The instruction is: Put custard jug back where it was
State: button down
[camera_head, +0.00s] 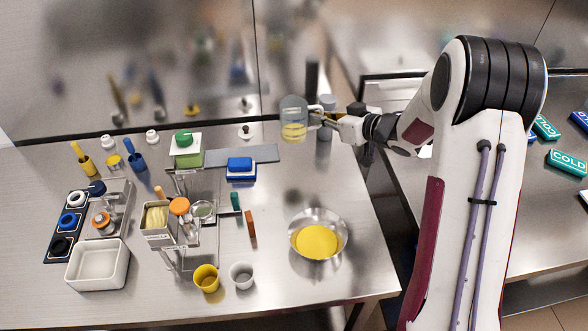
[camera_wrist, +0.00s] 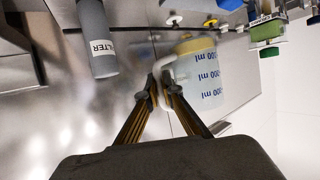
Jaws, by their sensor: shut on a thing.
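The custard jug (camera_head: 292,121) is a clear jug with yellow custard low inside it. My gripper (camera_head: 318,116) is shut on its handle from the right, above the back right part of the steel table. In the wrist view the jug (camera_wrist: 202,75) shows blue millilitre marks and a white handle between the fingertips of my gripper (camera_wrist: 156,88). I cannot tell how far its base is from the table. A steel bowl (camera_head: 292,236) with yellow custard (camera_head: 318,242) in it stands at the front right of the table.
A grey cylinder marked as a filter (camera_wrist: 96,40) stands close to the jug. A grey mat (camera_head: 262,153) and a blue block (camera_head: 241,168) lie to the left. Yellow (camera_head: 206,279) and white (camera_head: 242,275) cups stand at the front. Table right of the bowl is clear.

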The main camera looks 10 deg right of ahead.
jog(key=shift+f, duration=1.65)
jog(key=shift+f, duration=0.1)
jog(key=shift+f, duration=3)
jog(key=shift+f, duration=1.9)
jog(key=shift+f, duration=0.1)
jog(key=c, duration=2.2)
grip_release()
